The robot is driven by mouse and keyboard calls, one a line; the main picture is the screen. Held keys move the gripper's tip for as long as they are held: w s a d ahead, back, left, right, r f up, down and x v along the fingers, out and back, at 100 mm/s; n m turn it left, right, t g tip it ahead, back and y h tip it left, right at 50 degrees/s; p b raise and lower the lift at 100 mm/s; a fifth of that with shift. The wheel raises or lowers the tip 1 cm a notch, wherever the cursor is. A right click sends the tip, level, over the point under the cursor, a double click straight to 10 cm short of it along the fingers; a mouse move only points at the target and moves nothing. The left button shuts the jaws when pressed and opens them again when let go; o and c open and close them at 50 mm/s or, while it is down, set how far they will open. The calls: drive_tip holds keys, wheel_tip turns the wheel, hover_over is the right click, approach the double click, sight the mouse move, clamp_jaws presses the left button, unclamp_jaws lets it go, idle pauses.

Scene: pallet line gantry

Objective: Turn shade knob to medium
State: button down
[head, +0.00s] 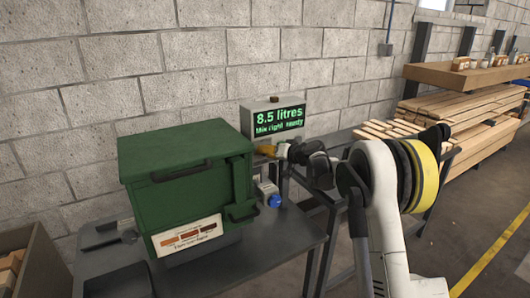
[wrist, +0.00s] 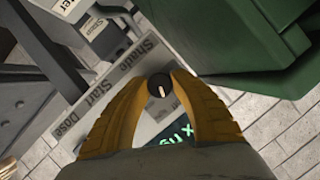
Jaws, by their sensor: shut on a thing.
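The shade knob (wrist: 160,86) is a small round black knob with a pale pointer line. It sits between the yellow fingertips of my gripper (wrist: 159,82) in the wrist view, and the fingers are closed on it. The grey panel beside it carries the words Shade (wrist: 131,55), Start and Dose. In the head view my gripper (head: 267,150) is just right of the green cabinet, below the display (head: 279,118), which reads 8.5 litres above a smaller line. The knob is hidden there. I cannot read its setting.
The green cabinet (head: 185,165) stands close left of my gripper, on a dark bench (head: 275,237). A label with brown shade swatches (head: 187,237) is on its front. A blue round part (head: 274,201) is below my gripper. Stacked timber (head: 470,125) lies to the right.

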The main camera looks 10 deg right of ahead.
drive_tip(key=m+y, duration=0.3)
drive_tip(key=m, duration=0.1)
drive_tip(key=shift+f+m+t, duration=0.1)
drive_tip(key=shift+m+t, duration=0.2)
drive_tip(key=shift+m, duration=0.1)
drive_tip(key=m+y, duration=0.1)
drive_tip(key=m, duration=0.1)
drive_tip(key=m+b, duration=0.1)
drive_tip(key=m, duration=0.1)
drive_tip(key=shift+t+y, duration=0.4)
drive_tip(key=shift+m, duration=0.4)
drive_tip(key=c, duration=1.1)
unclamp_jaws()
drive_tip(key=shift+a, duration=0.1)
drive_tip(key=shift+o, duration=0.2)
drive_tip(key=v, duration=1.2)
